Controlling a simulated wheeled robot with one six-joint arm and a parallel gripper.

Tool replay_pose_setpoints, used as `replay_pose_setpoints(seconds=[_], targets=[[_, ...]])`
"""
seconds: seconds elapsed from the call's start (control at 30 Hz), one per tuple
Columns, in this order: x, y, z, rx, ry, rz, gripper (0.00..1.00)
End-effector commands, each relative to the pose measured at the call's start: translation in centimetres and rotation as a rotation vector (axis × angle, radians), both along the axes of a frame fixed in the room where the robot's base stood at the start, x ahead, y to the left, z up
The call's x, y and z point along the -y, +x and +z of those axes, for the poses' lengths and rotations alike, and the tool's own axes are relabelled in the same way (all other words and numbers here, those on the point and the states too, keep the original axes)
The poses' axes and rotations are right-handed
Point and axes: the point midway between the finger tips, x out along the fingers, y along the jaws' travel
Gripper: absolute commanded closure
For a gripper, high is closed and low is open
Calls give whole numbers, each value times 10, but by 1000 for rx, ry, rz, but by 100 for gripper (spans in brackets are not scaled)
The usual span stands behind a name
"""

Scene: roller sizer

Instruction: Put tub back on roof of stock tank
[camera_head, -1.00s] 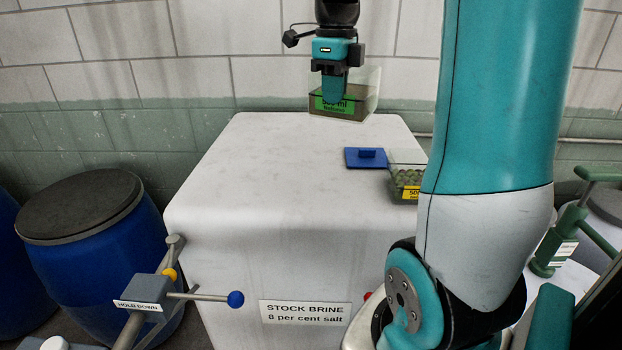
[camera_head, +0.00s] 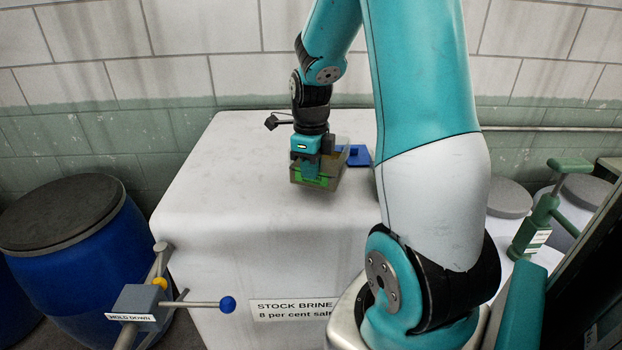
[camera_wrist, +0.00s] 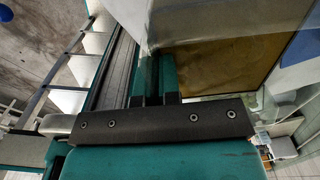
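A clear tub (camera_head: 337,172) with brownish liquid and a green label is at my gripper (camera_head: 309,168), over the white roof of the stock tank (camera_head: 235,165). My gripper is shut on the tub's near wall, and the fingers cover part of the label. The tub looks about upright, low over the roof or on it; I cannot tell whether it touches. In the wrist view the teal fingers (camera_wrist: 157,80) pinch the wall, with brown liquid (camera_wrist: 215,70) beyond it.
A blue lid (camera_head: 358,155) lies on the roof just behind the tub. My arm hides the roof's right part. A blue drum (camera_head: 85,265) and a hold-down lever with a blue knob (camera_head: 227,304) stand at the left. The roof's left side is clear.

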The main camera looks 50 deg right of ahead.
Motion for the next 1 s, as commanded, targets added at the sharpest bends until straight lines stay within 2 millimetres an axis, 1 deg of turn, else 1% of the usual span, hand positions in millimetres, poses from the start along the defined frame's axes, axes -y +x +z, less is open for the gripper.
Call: replay_pose_setpoints(seconds=[0.2,0.3,0.7,0.77,0.8,0.83,1.0], targets=[[0,0,-26,-3,1,0,100],[0,0,-34,0,0,0,100],[0,0,-39,2,-2,0,100],[0,0,-40,-1,1,0,87],[0,0,-40,-1,1,0,77],[0,0,-39,-1,1,0,71],[0,-1,-39,-1,1,0,70]])
